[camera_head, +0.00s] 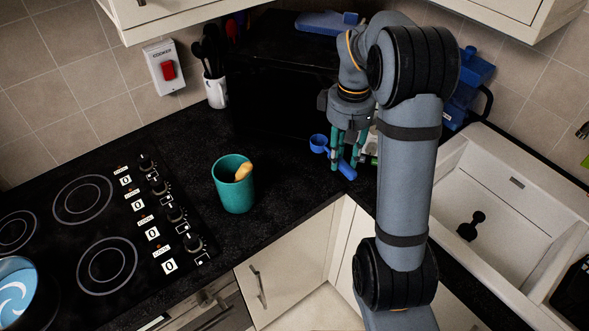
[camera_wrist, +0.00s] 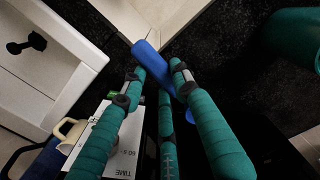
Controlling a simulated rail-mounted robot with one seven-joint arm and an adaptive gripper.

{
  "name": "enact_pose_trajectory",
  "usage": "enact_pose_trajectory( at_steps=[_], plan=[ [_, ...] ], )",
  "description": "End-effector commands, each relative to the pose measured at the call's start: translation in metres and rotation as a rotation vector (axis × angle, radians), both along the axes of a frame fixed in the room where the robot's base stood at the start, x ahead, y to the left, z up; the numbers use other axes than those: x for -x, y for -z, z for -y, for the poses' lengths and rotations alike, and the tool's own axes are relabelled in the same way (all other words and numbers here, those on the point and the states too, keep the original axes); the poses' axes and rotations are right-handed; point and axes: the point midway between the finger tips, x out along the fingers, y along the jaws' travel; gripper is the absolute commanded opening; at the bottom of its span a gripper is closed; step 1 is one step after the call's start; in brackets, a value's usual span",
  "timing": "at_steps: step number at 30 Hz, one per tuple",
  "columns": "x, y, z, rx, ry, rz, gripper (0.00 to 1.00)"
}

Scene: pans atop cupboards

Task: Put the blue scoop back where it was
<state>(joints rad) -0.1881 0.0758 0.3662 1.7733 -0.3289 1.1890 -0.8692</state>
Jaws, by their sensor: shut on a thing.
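The blue scoop (camera_head: 319,144) is held between the teal fingers of my gripper (camera_head: 344,161), close above the black counter near its inner corner. Its round bowl points left and its handle slants down to the right. Whether it touches the counter is not clear. In the wrist view the scoop's handle (camera_wrist: 148,57) sticks out past the fingertips of my gripper (camera_wrist: 157,73), and the fingers hide part of the scoop.
A teal cup (camera_head: 233,194) with a wooden-coloured item stands left of my gripper. Behind are a dark microwave-like box (camera_head: 280,75) and a white mug (camera_head: 216,92) of utensils. A white sink (camera_head: 500,205) lies right, a hob (camera_head: 75,235) left. A white labelled box (camera_wrist: 100,145) is beside the fingers.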

Motion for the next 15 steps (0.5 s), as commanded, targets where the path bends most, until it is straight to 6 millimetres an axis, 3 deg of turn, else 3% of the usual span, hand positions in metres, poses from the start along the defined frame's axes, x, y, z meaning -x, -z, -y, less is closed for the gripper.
enact_pose_trajectory(
  at_steps=[5,15],
  plan=[
    [-0.012,0.008,-0.017,0.001,-0.028,-0.003,0.00],
    [-0.057,0.052,-0.080,0.001,-0.027,-0.004,0.00]
  ],
)
